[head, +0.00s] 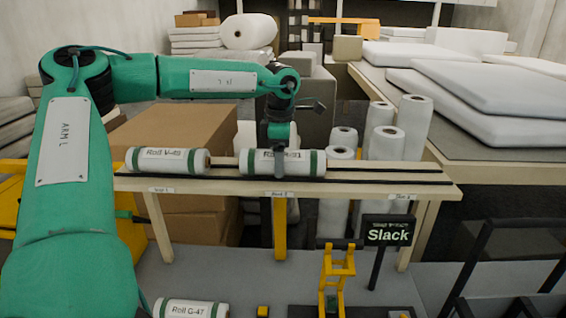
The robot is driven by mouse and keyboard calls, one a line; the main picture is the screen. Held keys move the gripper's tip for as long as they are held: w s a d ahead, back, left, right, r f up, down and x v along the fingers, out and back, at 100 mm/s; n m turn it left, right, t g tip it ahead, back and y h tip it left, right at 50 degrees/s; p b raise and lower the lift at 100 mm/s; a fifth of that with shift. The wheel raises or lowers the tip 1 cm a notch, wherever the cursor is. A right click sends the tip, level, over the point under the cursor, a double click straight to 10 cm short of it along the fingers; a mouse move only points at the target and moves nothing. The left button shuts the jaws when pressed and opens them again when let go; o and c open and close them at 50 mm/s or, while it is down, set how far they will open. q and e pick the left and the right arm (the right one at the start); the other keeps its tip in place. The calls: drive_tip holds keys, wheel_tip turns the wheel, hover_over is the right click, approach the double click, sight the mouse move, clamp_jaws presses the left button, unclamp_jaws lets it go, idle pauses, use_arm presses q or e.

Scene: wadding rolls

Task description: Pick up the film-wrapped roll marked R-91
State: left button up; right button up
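A white film-wrapped roll with green end bands (306,163) lies on the wooden rack at the middle place. Its label is partly covered by my finger; it starts with "Roll R" and ends in what looks like "91". My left gripper (279,165) points straight down over this roll, with one dark finger across its front face. The other finger is hidden behind the roll, so I cannot tell whether the grip is closed on it. The roll appears to rest on the rack. My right gripper is not in view.
Another roll, V-45 or similar (165,161), lies to the left on the rack (400,179). Roll G-47 (190,309) is low at the front. A "Slack" sign (388,231) and a yellow stand (337,268) stand in front. Tall white rolls (411,128) stand behind right.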

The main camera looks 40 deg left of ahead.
use_arm(q)
drive_tip(key=c, duration=0.7)
drive_tip(key=shift+r, duration=0.15)
